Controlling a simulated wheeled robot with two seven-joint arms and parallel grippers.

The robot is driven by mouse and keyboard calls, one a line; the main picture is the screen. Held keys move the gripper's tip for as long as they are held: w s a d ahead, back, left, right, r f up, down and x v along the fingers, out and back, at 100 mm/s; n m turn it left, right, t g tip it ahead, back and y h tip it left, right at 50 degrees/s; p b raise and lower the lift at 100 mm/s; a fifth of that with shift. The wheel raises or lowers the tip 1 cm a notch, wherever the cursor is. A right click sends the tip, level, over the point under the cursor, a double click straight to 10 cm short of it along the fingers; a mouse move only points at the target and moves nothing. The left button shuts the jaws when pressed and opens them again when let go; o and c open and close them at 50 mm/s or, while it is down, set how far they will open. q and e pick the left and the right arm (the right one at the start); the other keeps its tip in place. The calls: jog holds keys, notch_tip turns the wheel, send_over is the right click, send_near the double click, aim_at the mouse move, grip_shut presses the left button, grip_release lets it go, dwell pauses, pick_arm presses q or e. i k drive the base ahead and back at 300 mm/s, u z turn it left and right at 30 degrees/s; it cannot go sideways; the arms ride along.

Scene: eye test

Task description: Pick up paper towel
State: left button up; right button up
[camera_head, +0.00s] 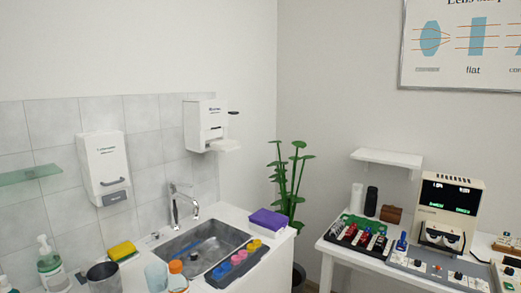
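A white dispenser (205,124) hangs on the tiled wall near the corner. A flat white piece (225,145) sticks out from its lower front; I cannot tell whether this is a paper towel or a tray. A dark lever-like part (233,113) juts out at its right side. A second white dispenser (103,165) with a grey front handle hangs further left; no paper shows below it. Neither of my grippers is in view.
Below the dispensers is a sink (200,250) with a chrome tap (180,203). Bottles, cups, a yellow sponge (122,250) and a purple-topped box (267,219) crowd the counter. A green plant (290,180) stands in the corner. An equipment table (335,249) is at right.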

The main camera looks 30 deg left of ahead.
aim_at(227, 144)
jog(key=i, duration=2.25)
jog(key=u, duration=3.3)
